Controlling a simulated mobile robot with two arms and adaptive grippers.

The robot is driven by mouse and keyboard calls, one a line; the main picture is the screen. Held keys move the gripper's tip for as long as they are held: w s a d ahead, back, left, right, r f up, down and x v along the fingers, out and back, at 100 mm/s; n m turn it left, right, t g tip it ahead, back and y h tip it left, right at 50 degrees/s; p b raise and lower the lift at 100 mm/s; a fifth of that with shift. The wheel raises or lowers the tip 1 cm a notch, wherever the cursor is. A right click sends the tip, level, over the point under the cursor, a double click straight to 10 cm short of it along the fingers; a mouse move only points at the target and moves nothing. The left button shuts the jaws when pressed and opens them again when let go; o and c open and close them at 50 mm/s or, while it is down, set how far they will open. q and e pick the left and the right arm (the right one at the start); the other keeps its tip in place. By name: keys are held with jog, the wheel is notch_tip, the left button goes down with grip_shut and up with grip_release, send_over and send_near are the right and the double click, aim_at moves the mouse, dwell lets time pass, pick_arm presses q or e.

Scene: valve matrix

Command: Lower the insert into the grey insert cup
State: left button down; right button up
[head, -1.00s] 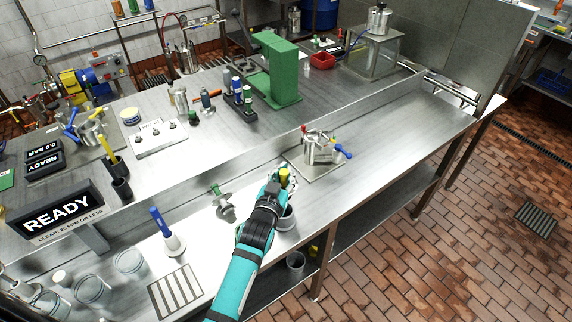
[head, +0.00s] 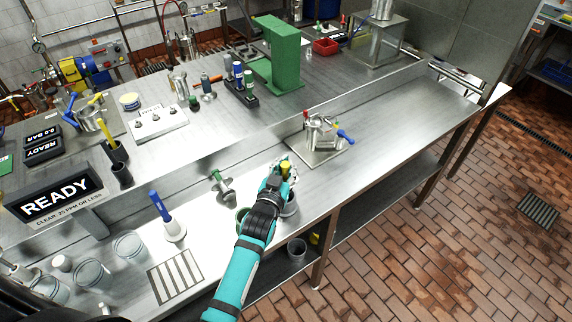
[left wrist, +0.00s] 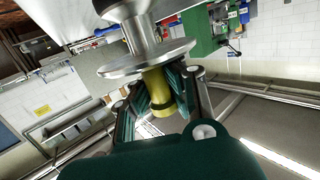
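My left gripper (head: 284,168) is over the front of the steel bench, shut on the yellow handle of the insert (head: 286,163). In the left wrist view the fingers (left wrist: 162,97) hold the yellow handle (left wrist: 157,88); a round steel flange (left wrist: 147,60) and steel stem (left wrist: 138,32) extend beyond it. The grey cup (head: 290,207) is on the bench beside my wrist, partly hidden by it. I cannot tell the insert's exact height above the bench. My right gripper is not in view.
A greenish cup (head: 241,214) shows left of my wrist. A green-handled flanged part (head: 222,186) lies farther left. A steel valve body (head: 320,132) with a blue handle stands on a plate behind right. The bench right of it is clear.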

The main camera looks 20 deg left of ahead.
pick_arm(q)
jog(key=shift+f+b, duration=1.15)
jog(key=shift+f, duration=0.45)
jog(key=shift+f+b, duration=1.4)
jog(key=shift+f, duration=0.55)
jog(key=shift+f, duration=0.1)
jog(key=c, duration=2)
grip_release()
